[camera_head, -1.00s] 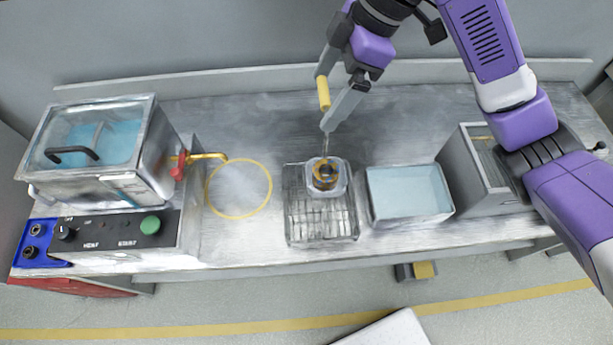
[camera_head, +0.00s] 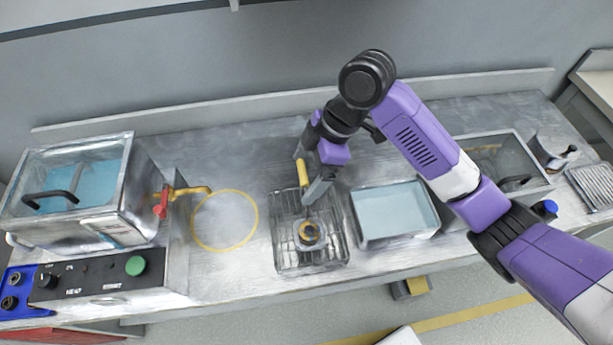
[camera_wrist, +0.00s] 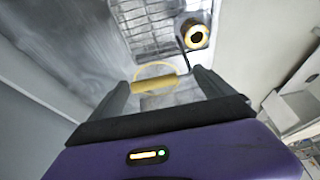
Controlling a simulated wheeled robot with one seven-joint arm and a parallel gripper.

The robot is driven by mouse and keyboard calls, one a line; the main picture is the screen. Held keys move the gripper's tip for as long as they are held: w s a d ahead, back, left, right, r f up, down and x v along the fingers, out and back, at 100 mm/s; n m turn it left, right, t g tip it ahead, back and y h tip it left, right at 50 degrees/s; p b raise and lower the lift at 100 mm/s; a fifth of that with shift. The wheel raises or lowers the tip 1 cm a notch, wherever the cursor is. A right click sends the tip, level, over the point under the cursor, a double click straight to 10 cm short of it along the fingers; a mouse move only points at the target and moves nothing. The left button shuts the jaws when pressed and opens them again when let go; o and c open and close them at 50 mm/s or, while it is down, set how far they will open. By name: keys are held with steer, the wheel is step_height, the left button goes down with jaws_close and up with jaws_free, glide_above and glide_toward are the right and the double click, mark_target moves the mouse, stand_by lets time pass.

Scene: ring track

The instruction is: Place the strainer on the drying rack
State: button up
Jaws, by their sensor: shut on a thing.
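The strainer has a yellow handle (camera_head: 302,173), a thin rod and a small basket (camera_head: 309,236) with a dark and yellow ring part in it. My gripper (camera_head: 307,172) is shut on the handle, behind the basket. The wrist view shows the yellow handle (camera_wrist: 155,86) between my fingers (camera_wrist: 160,80), with the rod running to the basket (camera_wrist: 194,35). The drying rack (camera_head: 283,262) is a wire grid at the middle of the bench. The basket appears over the middle of the rack; I cannot tell whether it touches the wires.
A pale blue bath (camera_head: 393,211) stands close right of the rack. A yellow circle (camera_head: 225,247) marks the bench to its left. Farther left are a brass tap (camera_head: 190,190), a lidded tank of blue liquid (camera_head: 75,185) and a control panel (camera_head: 95,280). The bench behind the rack is clear.

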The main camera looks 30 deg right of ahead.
steer(key=shift+f, duration=1.4)
steer(key=shift+f, duration=0.1)
steer(key=o, duration=1.8)
steer(key=shift+c, duration=0.2)
steer(key=b+v, duration=0.1)
steer(key=v, duration=1.1)
steer(key=shift+r, duration=0.2)
